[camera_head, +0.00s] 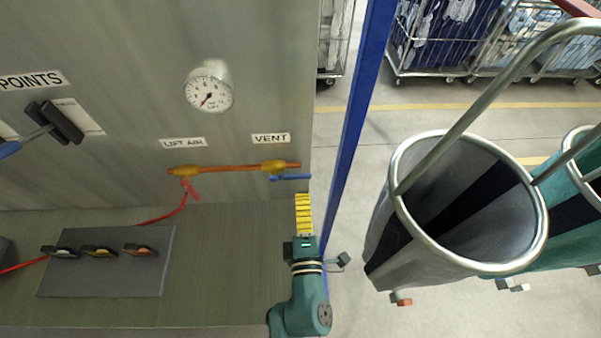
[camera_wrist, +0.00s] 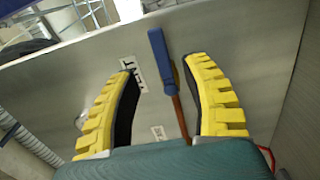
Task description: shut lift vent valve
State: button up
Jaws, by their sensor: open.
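The vent valve has a blue lever (camera_head: 291,177) on an orange pipe (camera_head: 225,168), below the VENT label (camera_head: 271,139) on the grey panel. The lever lies roughly along the pipe and points right. My gripper (camera_head: 303,197) is just below the lever's right end in the head view, its yellow fingers pointing up toward it. In the wrist view my gripper (camera_wrist: 163,75) is open, with the blue lever (camera_wrist: 163,58) showing between and beyond the two fingers. I see no clear contact with the lever.
A red lever (camera_head: 189,188) hangs under the LIFT AIR label (camera_head: 183,143), left on the same pipe. A pressure gauge (camera_head: 209,90) is above. A blue post (camera_head: 352,120) stands close right of my gripper. A grey sling bag (camera_head: 450,205) hangs further right.

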aim_at(301, 178)
jog(key=w, duration=0.8)
jog(key=shift+a+b, duration=0.1)
jog(key=shift+b, duration=0.2)
grip_shut()
